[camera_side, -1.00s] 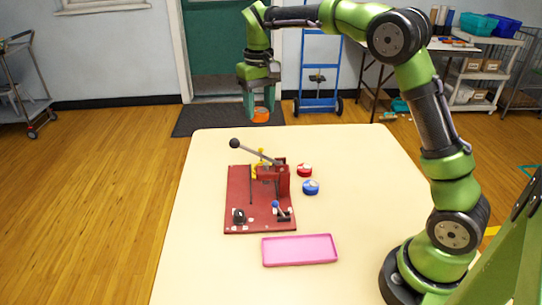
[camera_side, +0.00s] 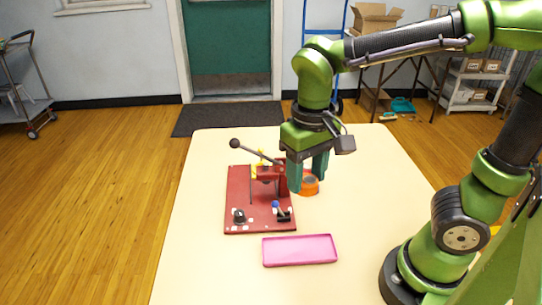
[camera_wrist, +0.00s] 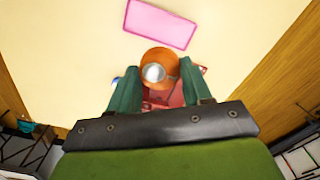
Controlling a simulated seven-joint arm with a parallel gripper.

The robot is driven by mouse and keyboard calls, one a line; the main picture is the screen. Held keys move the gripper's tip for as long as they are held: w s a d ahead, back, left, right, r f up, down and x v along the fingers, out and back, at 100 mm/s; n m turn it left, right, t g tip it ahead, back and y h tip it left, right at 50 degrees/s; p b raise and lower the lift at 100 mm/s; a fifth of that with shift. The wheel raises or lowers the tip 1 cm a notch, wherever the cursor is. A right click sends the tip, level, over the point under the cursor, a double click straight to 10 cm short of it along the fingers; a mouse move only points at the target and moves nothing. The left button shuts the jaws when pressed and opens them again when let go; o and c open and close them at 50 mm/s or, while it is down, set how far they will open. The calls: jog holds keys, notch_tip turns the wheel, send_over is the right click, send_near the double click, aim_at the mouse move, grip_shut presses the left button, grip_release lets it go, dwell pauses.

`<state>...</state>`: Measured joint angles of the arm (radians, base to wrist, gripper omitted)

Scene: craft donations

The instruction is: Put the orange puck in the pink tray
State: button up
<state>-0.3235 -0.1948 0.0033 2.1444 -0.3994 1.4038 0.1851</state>
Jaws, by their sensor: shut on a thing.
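The orange puck (camera_side: 309,184) is held between the teal fingers of my gripper (camera_side: 308,176), above the table and just right of the red board. In the wrist view the orange puck (camera_wrist: 158,60) shows between the fingertips of my gripper (camera_wrist: 158,75), with a pale disc on its face. The pink tray (camera_side: 300,263) lies empty on the table, nearer the side camera than the puck. It also shows in the wrist view, the pink tray (camera_wrist: 160,24) lying beyond the puck.
A red board (camera_side: 240,190) with a black-knobbed lever (camera_side: 235,144) and small fittings stands left of my gripper. The cream table (camera_side: 375,200) is clear around the tray.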

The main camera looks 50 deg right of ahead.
notch_tip(320, 180, down, 17)
jog(key=shift+w+r, duration=0.1)
dwell(0.5)
jog(key=shift+f, duration=0.2)
dwell(0.9)
jog(key=shift+f, duration=0.7)
jog(key=o, duration=0.9)
jog(key=shift+o, duration=0.2)
notch_tip(320, 180, up, 7)
jog(key=shift+r, duration=0.2)
